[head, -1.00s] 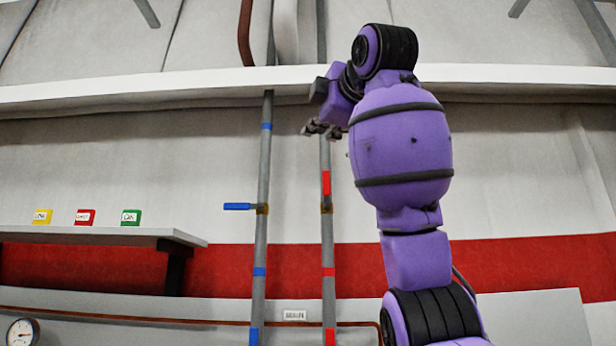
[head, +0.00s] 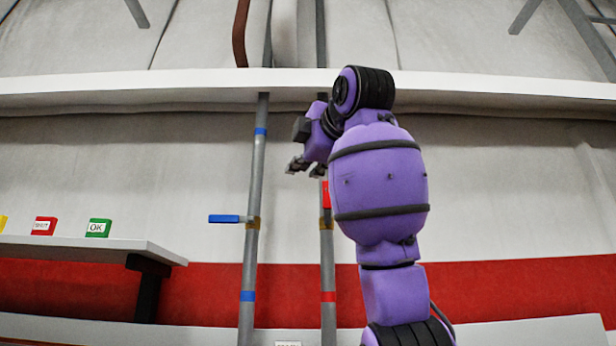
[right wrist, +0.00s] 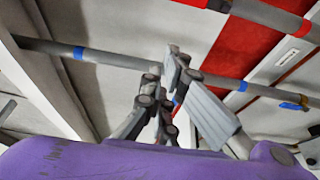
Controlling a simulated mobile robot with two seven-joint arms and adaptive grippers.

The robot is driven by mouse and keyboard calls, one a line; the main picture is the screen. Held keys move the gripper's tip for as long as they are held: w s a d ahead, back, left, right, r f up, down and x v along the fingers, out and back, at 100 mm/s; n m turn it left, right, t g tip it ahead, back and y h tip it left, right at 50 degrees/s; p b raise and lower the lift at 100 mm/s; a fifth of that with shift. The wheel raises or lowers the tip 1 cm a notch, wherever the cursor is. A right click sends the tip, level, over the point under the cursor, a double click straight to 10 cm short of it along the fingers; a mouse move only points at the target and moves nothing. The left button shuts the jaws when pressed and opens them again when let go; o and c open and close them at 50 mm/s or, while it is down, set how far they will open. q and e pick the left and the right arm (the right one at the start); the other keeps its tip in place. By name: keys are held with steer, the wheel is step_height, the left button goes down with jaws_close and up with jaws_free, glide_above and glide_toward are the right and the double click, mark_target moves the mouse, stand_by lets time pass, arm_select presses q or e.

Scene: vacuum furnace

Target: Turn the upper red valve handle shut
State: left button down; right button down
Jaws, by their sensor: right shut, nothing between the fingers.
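The upper red valve handle (head: 326,195) stands upright along the right grey pipe (head: 327,270) in the head view, partly beside my purple arm. My right gripper (head: 302,166) is just above and left of it in that view, in front of the pipes; I see no contact. In the right wrist view the grey fingers (right wrist: 190,85) are shut and empty. A red-marked pipe (right wrist: 265,14) shows there at top right, but I cannot tell its handle from its bands. My left gripper is not in view.
A blue handle (head: 224,218) sticks out left from the left pipe (head: 252,270) and also shows in the right wrist view (right wrist: 291,106). A white beam (head: 150,93) crosses above. A shelf (head: 80,249) at left carries labelled blocks (head: 98,228).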

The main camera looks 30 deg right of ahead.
mark_target(327, 202)
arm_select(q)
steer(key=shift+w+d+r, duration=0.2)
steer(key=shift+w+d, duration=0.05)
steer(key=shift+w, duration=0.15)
arm_select(e)
steer(key=w+d, duration=0.5)
steer(key=w, duration=0.2)
steer(key=shift+w+d, duration=0.2)
steer(key=shift+w, duration=0.05)
steer(key=shift+s+d, duration=0.15)
steer(key=shift+s+d+m, duration=0.1)
steer(key=shift+m, duration=0.3)
